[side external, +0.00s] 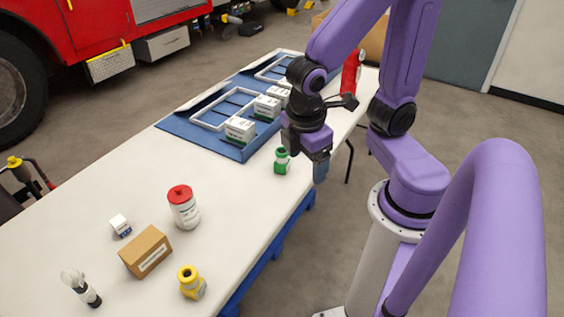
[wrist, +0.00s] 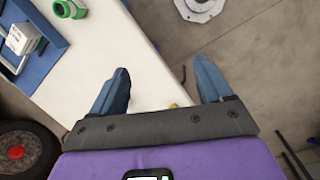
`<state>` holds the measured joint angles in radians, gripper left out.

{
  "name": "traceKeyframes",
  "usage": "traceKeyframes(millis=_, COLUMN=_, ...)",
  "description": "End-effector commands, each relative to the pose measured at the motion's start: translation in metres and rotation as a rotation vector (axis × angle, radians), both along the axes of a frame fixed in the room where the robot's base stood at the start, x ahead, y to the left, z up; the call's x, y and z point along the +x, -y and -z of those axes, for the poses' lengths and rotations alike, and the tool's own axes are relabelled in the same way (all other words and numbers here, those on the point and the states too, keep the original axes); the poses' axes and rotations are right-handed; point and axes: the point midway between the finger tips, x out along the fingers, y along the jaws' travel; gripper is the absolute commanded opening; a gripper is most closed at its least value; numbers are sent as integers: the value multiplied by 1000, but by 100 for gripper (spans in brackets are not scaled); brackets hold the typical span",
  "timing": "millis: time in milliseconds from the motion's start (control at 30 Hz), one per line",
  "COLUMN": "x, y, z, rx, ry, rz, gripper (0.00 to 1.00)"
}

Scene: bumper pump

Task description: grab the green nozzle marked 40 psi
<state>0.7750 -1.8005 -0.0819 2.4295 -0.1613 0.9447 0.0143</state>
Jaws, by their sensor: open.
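A green nozzle with a pale band (side external: 282,161) stands on the white table near its right edge, in front of the blue tray. It also shows in the wrist view (wrist: 70,9), cut by the top edge at the upper left; its marking cannot be read. My gripper (side external: 321,170) is just to the right of the green nozzle in the side view, apart from it. In the wrist view my gripper (wrist: 160,88) has its two blue fingers wide apart, with nothing between them. A yellow nozzle (side external: 191,282) stands near the table's front edge.
A blue tray (side external: 190,132) with white frames and white boxes (side external: 240,129) lies behind the green nozzle. The table between is clear.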

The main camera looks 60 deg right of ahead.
Motion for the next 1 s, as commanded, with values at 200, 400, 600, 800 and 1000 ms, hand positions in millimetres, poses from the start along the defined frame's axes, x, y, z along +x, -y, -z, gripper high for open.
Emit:
traceKeyframes(millis=200, x=55, y=7, z=31, rx=-254, ry=-8, rz=-38, gripper=79)
traceKeyframes(millis=400, x=99, y=18, z=62, rx=-463, ry=-35, rz=-93, gripper=79)
traceKeyframes(millis=600, x=135, y=32, z=97, rx=-652, ry=-84, rz=-169, gripper=79)
traceKeyframes(millis=800, x=162, y=50, z=137, rx=-815, ry=-152, rz=-265, gripper=79)
traceKeyframes(millis=1000, x=175, y=68, z=178, rx=-937, ry=-225, rz=-371, gripper=79)
